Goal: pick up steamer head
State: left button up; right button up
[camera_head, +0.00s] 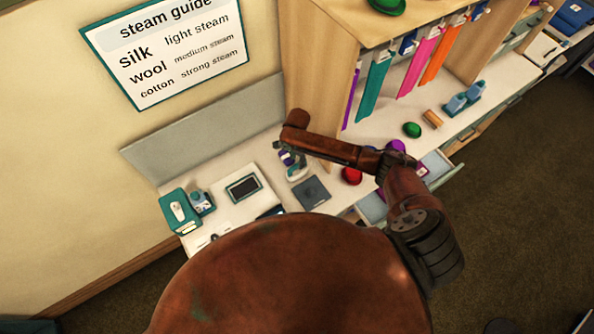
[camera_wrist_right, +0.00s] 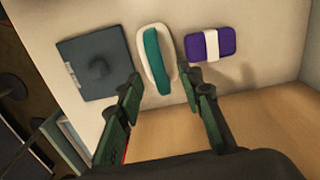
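A rounded white and teal piece (camera_wrist_right: 153,58), which I take to be the steamer head, lies on the pale counter in the right wrist view. In the head view it shows small (camera_head: 297,172), partly hidden below my right wrist. My right gripper (camera_wrist_right: 165,92) is open, its two green-padded fingers apart and pointing towards the piece. The piece lies beyond the fingertips, roughly in line with the gap, and nothing is held. In the head view the right gripper (camera_head: 284,148) is small and hangs over the counter. My left gripper is not in view.
A dark grey pad (camera_wrist_right: 95,66) lies left of the piece and a purple block with a white band (camera_wrist_right: 209,44) right of it, both close. A wooden panel (camera_wrist_right: 255,120) stands nearby. A red hat (camera_head: 351,175) and an open drawer (camera_head: 372,208) are right of the pad.

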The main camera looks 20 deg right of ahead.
aim_at(297, 165)
notch_tip(297, 165, down, 5)
jog(key=shift+s+a+f+p, duration=0.1)
jog(key=shift+p, duration=0.3)
grip_shut()
dwell(0.6)
